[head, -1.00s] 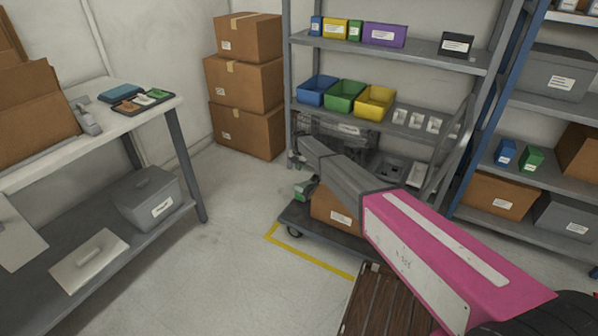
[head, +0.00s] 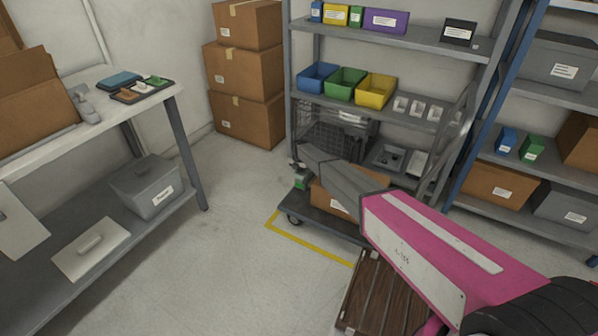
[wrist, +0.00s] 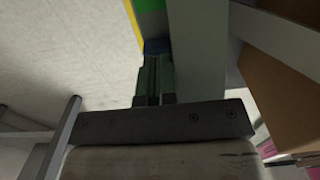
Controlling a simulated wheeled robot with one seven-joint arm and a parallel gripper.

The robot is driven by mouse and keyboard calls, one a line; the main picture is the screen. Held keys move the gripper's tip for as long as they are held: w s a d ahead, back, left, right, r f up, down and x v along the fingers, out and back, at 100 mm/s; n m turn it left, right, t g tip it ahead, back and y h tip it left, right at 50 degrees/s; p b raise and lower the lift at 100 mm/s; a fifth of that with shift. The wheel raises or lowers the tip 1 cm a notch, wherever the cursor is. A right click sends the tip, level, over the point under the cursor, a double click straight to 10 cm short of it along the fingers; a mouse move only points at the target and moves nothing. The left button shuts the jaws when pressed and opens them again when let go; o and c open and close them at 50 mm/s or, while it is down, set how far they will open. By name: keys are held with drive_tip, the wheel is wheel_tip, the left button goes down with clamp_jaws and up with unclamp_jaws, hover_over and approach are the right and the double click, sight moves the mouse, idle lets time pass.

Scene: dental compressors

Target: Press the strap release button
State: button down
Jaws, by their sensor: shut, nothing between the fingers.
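In the wrist view my gripper (wrist: 154,62) is shut and empty, its two dark green fingers side by side. A small dark blue part (wrist: 157,46) shows right at the fingertips, and a bright green part (wrist: 150,20) lies just past it. I cannot tell whether either is the strap release button, or whether the fingers touch them. In the head view a small green and grey piece (head: 301,181) sits at the left end of the cart (head: 325,220). My grey arm link ends just above it. No strap or button can be made out clearly there.
A cardboard box (head: 335,200) rides on the cart, beside the grey shelf rack (head: 385,105) with coloured bins. A wooden slatted platform (head: 375,295) is in front. A workbench (head: 150,105) stands left. The floor (head: 235,235) between bench and cart is clear.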

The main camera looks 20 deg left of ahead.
drive_tip(key=shift+f, duration=1.2)
drive_tip(key=shift+r, duration=0.2)
wheel_tip(320, 180, up, 15)
idle(0.7)
